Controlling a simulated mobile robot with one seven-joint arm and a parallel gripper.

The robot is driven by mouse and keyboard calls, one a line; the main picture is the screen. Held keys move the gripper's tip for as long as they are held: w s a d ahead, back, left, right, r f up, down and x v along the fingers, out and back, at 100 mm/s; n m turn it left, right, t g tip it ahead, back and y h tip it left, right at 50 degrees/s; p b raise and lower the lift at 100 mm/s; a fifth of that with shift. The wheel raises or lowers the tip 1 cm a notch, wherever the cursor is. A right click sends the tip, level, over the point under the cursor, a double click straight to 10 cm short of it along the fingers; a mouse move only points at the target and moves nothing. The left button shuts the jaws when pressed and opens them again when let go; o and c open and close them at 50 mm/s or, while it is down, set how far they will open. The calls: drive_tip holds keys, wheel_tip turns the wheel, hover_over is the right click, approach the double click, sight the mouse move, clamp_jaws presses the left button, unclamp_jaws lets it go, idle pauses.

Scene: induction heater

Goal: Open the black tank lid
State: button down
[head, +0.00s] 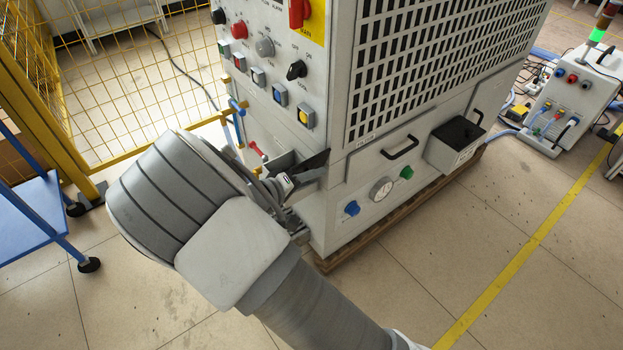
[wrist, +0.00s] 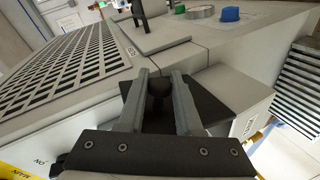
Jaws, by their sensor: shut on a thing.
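A black tank lid (head: 314,163) is on a small grey tank (head: 281,160) at the near corner of the machine. In the head view the lid looks tilted against the tank, though my arm hides part of both. In the wrist view the lid (wrist: 222,92) spreads behind my fingers, with the light tank wall (wrist: 252,118) beside it. My gripper (wrist: 160,76) is shut on the lid's dark knob (wrist: 159,88), which sits between the two fingers. In the head view my gripper (head: 284,184) is mostly hidden behind my wrist.
A second tank with a black lid (head: 460,131) is on the machine's right face. A drawer handle (head: 399,147), blue knob (head: 352,208), gauge (head: 381,189) and green knob (head: 407,172) stick out nearby. A yellow mesh fence (head: 120,80) stands left.

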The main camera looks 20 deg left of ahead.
drive_tip(key=shift+s+d+f, duration=0.1)
drive_tip(key=shift+d+f, duration=0.05)
idle(0.4)
drive_tip(key=c, duration=0.6)
unclamp_jaws()
drive_tip(key=p+v, duration=0.4)
drive_tip(key=v, duration=1.3)
drive_tip(key=shift+s, duration=0.2)
